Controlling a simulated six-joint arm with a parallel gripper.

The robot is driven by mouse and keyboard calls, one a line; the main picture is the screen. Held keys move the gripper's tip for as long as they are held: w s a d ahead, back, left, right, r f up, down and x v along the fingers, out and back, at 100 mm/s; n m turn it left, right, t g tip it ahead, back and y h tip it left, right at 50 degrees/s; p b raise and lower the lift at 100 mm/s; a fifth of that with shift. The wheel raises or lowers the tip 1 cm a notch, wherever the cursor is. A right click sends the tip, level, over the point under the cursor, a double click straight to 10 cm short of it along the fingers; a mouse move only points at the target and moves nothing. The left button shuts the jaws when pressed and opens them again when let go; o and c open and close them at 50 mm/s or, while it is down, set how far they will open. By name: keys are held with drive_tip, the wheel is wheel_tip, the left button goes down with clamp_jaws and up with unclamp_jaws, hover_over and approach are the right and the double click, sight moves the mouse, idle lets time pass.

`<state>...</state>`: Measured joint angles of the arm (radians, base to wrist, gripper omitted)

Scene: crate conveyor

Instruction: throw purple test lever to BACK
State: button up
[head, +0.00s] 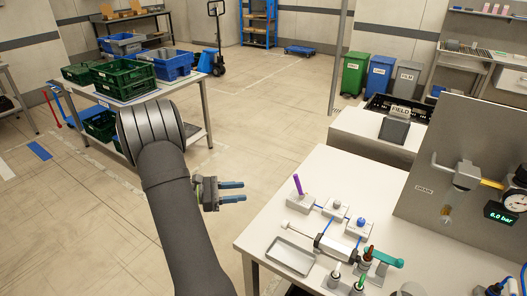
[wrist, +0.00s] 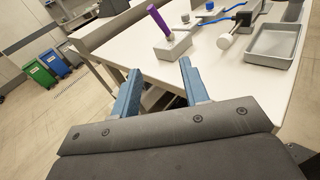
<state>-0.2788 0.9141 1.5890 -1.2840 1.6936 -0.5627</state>
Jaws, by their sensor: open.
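The purple test lever (head: 298,185) stands up from a small light-grey block (head: 300,204) near the left edge of the white workbench (head: 262,239). It leans a little toward the upper left in the head view. In the wrist view the lever (wrist: 158,20) rises tilted to the left from its block (wrist: 173,46), beyond the fingertips. My gripper (head: 243,191) is open and empty, off the bench's left edge and apart from the lever. Its two blue fingers (wrist: 160,68) point toward the bench in the wrist view. The lever is fully visible in the head view.
Beside the lever are two valve blocks (head: 359,229) with blue tubing, a white-knobbed cylinder (head: 333,246) and a grey tray (head: 290,256). Coloured handles crowd the front right. A grey panel (head: 455,190) with a gauge stands at right.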

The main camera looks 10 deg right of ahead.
drive_tip(key=shift+d+f+m+t+h, duration=0.35)
drive_tip(key=shift+d+m+t+h, duration=0.1)
drive_tip(key=shift+m, duration=0.65)
drive_tip(key=c, duration=0.7)
drive_tip(key=shift+s+d+f+m, duration=0.1)
drive_tip(key=shift+d+f+m, duration=0.15)
drive_tip(key=shift+m, duration=0.45)
clamp_jaws()
drive_tip(key=m+t+h, duration=0.2)
drive_tip(key=m+t, duration=0.2)
drive_tip(key=m, duration=0.3)
approach(299, 187)
drive_tip(key=w, duration=0.2)
drive_tip(key=w+d, duration=0.1)
drive_tip(key=w, duration=0.1)
drive_tip(key=w+d+r, duration=0.1)
drive_tip(key=w, duration=0.1)
drive_tip(key=shift+d, duration=0.25)
drive_tip(key=shift+s+d+r, duration=0.3)
drive_tip(key=shift+s+d, duration=0.15)
drive_tip(key=shift+d, duration=0.15)
drive_tip(key=shift+s+d+r, duration=0.3)
drive_tip(key=shift+s+d, duration=0.2)
drive_tip(key=shift+d, duration=0.05)
drive_tip(key=shift+s+d+r, duration=0.15)
